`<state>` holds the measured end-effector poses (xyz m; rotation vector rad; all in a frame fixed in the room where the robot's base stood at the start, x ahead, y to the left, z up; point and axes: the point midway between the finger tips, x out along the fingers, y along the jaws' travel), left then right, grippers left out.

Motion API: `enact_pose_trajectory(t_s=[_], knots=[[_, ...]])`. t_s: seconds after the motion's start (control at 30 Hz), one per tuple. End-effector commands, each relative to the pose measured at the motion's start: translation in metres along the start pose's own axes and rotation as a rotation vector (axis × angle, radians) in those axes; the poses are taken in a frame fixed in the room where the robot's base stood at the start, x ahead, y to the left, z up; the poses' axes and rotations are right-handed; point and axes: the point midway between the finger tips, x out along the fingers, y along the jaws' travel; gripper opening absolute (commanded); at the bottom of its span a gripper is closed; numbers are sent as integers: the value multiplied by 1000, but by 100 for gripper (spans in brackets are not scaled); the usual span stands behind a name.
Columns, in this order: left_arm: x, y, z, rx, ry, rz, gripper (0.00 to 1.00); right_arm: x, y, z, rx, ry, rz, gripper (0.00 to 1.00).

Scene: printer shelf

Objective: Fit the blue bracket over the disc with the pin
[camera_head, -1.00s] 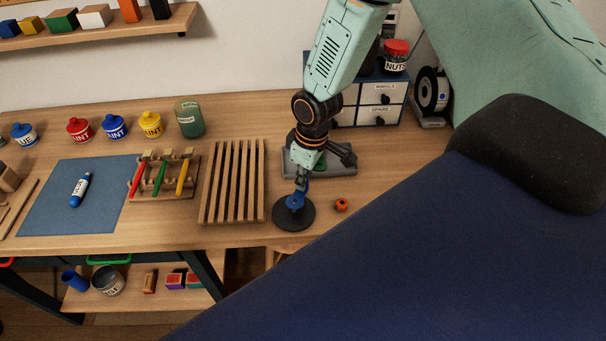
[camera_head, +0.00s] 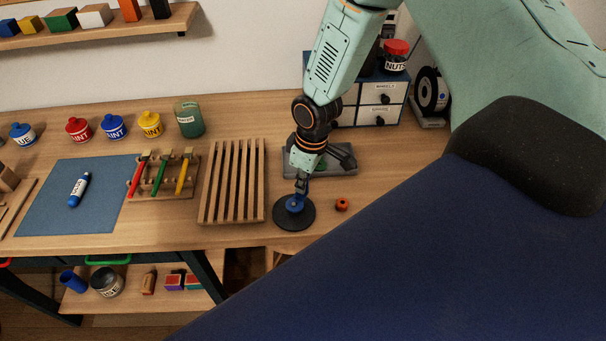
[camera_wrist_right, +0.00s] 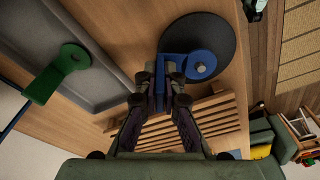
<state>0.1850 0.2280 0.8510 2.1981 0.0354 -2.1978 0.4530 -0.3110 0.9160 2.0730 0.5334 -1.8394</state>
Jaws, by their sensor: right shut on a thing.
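My right gripper (camera_head: 301,186) is shut on the arm of the blue bracket (camera_head: 295,204). In the right wrist view, the fingers (camera_wrist_right: 161,88) pinch the bracket's straight part, and its round end (camera_wrist_right: 202,65) lies over the dark disc (camera_wrist_right: 220,38). The disc (camera_head: 283,223) rests flat on the table near its front edge. A small pale round spot shows in the middle of the bracket's round end; I cannot tell how far the pin is through it or whether the bracket touches the disc. My left gripper is not in view.
A grey tray (camera_head: 335,170) stands behind the disc; a green bracket (camera_wrist_right: 60,75) lies in it. A slatted wooden rack (camera_head: 233,180) is left of the disc, and a small orange part (camera_head: 341,204) is on its right. Drawers (camera_head: 378,105) stand at the back.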

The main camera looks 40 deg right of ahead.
Motion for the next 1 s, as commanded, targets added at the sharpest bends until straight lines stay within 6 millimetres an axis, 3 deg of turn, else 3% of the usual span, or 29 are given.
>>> enact_pose_trajectory(t_s=[1.0], knots=[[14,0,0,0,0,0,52,18,-2,2,-1,0,1,0]])
